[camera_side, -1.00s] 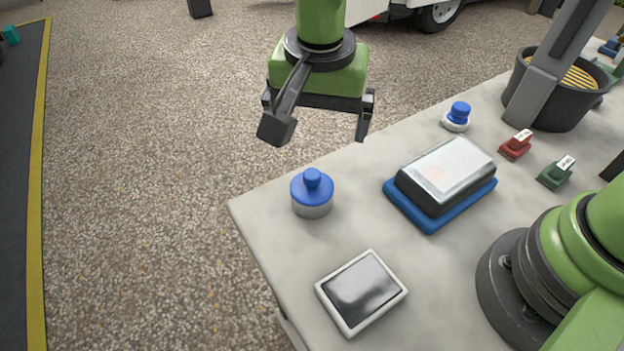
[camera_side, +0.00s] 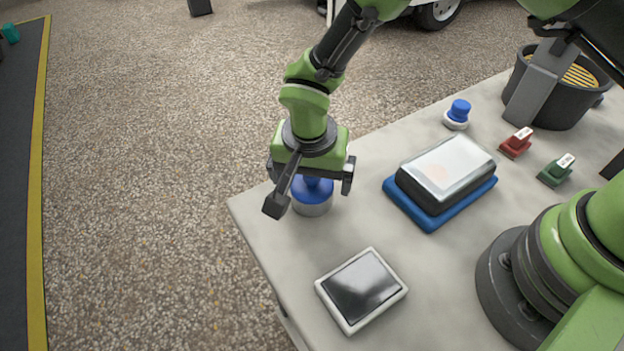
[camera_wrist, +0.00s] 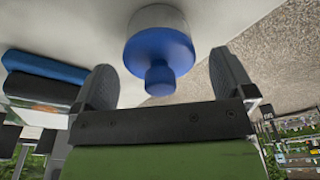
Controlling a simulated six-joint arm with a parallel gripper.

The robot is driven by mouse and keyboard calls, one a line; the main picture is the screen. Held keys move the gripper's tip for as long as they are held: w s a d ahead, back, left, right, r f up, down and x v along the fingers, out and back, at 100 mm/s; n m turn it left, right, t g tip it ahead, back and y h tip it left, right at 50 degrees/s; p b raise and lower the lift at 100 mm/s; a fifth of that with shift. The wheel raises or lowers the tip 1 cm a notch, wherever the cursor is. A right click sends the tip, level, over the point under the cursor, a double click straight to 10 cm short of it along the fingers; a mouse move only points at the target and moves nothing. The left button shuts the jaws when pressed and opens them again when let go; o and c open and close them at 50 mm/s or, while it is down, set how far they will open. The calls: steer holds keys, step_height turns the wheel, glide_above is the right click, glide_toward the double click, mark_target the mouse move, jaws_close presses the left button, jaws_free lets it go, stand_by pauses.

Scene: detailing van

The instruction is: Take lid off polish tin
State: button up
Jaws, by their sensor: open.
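The polish tin (camera_side: 312,208) is a short silver-grey cylinder near the table's left corner. Its blue lid (camera_side: 318,193) with a knob on top is on the tin. In the wrist view the lid (camera_wrist: 158,52) shows between the fingers, knob pointing toward my gripper, with the pale tin (camera_wrist: 155,17) behind it. My gripper (camera_side: 312,190) is open above the tin in the side view, fingers to either side of the knob. In the wrist view my gripper (camera_wrist: 160,88) has a gap between each finger and the knob. The knob is mostly hidden in the side view.
A black-and-silver block on a blue tray (camera_side: 436,217) lies right of the tin. A white-framed screen (camera_side: 361,290) lies in front. Behind are a small blue-topped jar (camera_side: 457,115), red and green clips (camera_side: 515,143), and a black bucket (camera_side: 545,100).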

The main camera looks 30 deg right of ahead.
steer(key=c, duration=0.9)
steer(key=shift+r, duration=0.15)
steer(key=shift+c, duration=0.2)
step_height(320, 180, up, 8)
steer(key=shift+a+r, duration=0.1)
steer(key=shift+r, duration=0.15)
steer(key=shift+w+a+r+n, duration=0.1)
steer(key=shift+a+r+n, duration=0.2)
steer(key=shift+a+n, duration=0.15)
steer(key=a+f+n+y, duration=0.1)
steer(key=a+f+n, duration=0.2)
steer(key=a+n, duration=0.55)
glide_above(252, 230)
steer(key=shift+t, duration=0.3)
steer(key=f, duration=0.5)
steer(key=shift+s, duration=0.2)
steer(key=shift+f, duration=2.35)
